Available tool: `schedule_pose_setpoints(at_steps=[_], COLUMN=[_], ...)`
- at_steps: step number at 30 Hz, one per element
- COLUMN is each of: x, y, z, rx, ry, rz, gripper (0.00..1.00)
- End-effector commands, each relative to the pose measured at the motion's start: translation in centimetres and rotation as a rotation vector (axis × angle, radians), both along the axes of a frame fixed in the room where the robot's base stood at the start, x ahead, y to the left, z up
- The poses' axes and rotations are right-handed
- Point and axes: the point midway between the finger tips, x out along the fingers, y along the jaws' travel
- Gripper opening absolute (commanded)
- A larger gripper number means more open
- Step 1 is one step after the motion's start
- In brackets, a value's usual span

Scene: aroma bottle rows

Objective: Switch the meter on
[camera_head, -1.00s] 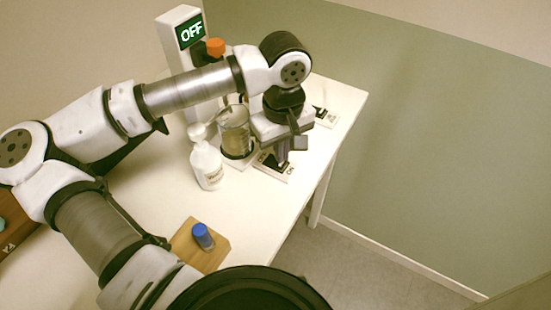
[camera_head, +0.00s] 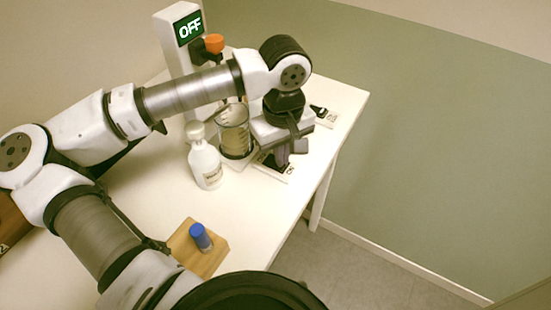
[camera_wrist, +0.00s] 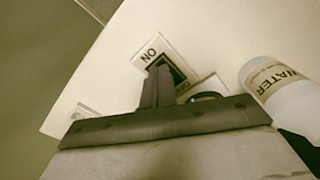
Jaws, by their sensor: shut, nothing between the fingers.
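A white switch plate (camera_head: 287,175) with a dark rocker lies near the right edge of the table. My gripper (camera_head: 277,162) is shut and empty, pointing down at this plate. Its fingertips (camera_wrist: 158,70) overlap the rocker in the wrist view and hide part of it. I cannot tell whether they touch it.
A glass beaker (camera_head: 234,138) stands left of my gripper, and a white water bottle (camera_head: 205,165) is beside it. A second switch plate (camera_head: 327,117) lies farther back. A blue-capped vial (camera_head: 200,237) stands on a wooden block (camera_head: 186,251) at the front. The table's right edge is close.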

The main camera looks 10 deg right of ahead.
Motion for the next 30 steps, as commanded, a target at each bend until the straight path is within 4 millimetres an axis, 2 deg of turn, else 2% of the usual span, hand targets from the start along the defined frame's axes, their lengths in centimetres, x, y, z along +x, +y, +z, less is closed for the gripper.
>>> schedule_pose_setpoints(at_steps=[11,30], x=[0.0,0.0], y=[0.0,0.0], z=[-0.1,5.0], rx=[0.001,0.001], ry=[-0.001,-0.001], rz=[0.001,0.0], gripper=[0.0,0.0])
